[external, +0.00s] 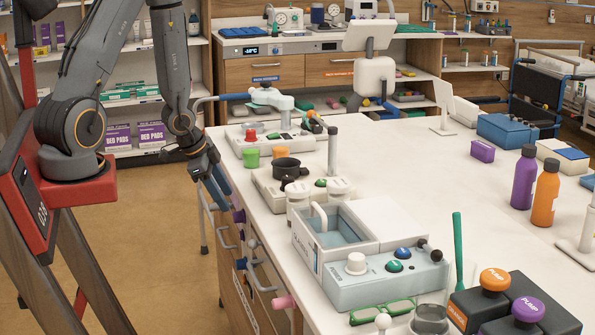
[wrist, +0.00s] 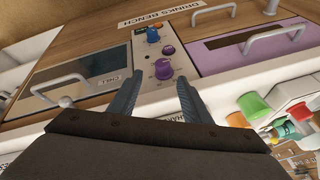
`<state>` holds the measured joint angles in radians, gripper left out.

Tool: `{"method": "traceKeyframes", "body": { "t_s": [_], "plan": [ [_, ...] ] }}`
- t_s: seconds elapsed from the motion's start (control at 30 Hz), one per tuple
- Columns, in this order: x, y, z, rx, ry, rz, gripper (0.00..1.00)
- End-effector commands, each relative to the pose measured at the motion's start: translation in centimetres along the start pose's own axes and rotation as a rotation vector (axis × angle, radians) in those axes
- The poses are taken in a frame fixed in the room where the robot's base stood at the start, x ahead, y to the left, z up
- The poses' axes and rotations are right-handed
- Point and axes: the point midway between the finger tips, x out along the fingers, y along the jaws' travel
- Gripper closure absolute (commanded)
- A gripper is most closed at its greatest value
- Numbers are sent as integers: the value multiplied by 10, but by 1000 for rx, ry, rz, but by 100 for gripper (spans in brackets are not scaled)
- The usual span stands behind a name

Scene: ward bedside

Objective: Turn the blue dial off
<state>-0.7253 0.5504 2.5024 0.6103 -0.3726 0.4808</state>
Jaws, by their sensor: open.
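The blue dial (wrist: 153,36) shows small in the wrist view, on a pale control panel (wrist: 150,90) set in a wooden front. It sits beyond a larger purple dial (wrist: 163,69); its setting is too small to read. My gripper (wrist: 157,82) is open and empty, its two fingers apart on either side of the panel's near part. The purple dial lies between the fingertips in the picture, with the blue dial farther off.
Drawer handles stand out near the panel, one on the left (wrist: 62,84) and one on the right (wrist: 275,38). Floor left of the bench is clear.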

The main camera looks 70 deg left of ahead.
Motion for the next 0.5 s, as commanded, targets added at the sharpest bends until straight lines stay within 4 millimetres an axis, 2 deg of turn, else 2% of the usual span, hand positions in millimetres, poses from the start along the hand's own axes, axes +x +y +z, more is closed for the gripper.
{"method": "traceKeyframes", "body": {
  "t_s": [0.03,0.2,0.5],
  "plan": [
    [21,-2,15,2,21,1,56],
    [74,-5,48,32,148,-6,56],
    [152,11,91,17,438,-40,56]
  ]
}}
